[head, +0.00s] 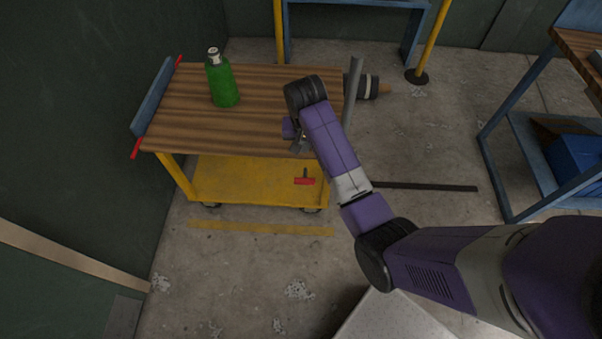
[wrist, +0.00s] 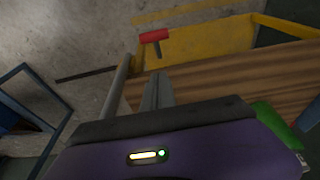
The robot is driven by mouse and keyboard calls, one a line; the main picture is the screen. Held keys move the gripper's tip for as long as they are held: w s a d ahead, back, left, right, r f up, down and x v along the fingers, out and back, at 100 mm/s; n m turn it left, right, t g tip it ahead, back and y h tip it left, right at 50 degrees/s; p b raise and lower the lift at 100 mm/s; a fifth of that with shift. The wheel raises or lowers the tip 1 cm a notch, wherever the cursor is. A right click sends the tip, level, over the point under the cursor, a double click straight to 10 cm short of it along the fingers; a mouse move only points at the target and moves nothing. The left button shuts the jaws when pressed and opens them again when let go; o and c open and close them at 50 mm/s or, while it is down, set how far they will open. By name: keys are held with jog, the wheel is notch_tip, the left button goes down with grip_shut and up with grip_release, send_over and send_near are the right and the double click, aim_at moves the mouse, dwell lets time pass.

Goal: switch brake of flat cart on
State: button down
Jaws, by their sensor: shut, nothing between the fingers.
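The flat cart has a brown wooden top (head: 270,85) and a yellow lower deck (head: 235,182). Its top also shows in the wrist view (wrist: 210,80). A red brake lever (head: 305,181) with a short dark stem sits at the right part of the lower deck's front side. The lever (wrist: 154,36) is also seen in the wrist view, beyond the fingertips. My gripper (head: 299,146) is shut and empty above the front edge of the wooden top, near its right end. It is apart from the lever. In the wrist view, my gripper's fingers (wrist: 157,88) are together.
A green bottle (head: 222,80) stands on the wooden top. A grey bar (head: 352,92) rises at the cart's right end, close to my arm. A blue-framed bench (head: 520,165) stands at right. A dark green wall (head: 90,110) is at left. Floor before the cart is mostly clear.

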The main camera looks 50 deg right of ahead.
jog(key=shift+s+a, duration=0.15)
jog(key=shift+s, duration=0.05)
jog(key=shift+f, duration=0.1)
send_over(304, 177)
jog(key=d, duration=0.1)
jog(key=x, duration=0.3)
jog(key=a+x, duration=0.1)
jog(key=x, duration=0.4)
jog(key=shift+s+a+f+b, duration=0.15)
jog(key=shift+s+f+b, duration=0.2)
jog(key=shift+f, duration=0.25)
jog(key=f, duration=0.2)
jog(key=a+f, duration=0.1)
jog(key=shift+s, duration=0.4)
jog(key=shift+s+a+f, duration=0.15)
jog(key=shift+a+f, duration=0.15)
jog(key=shift+f, duration=0.25)
jog(key=shift+a, duration=0.1)
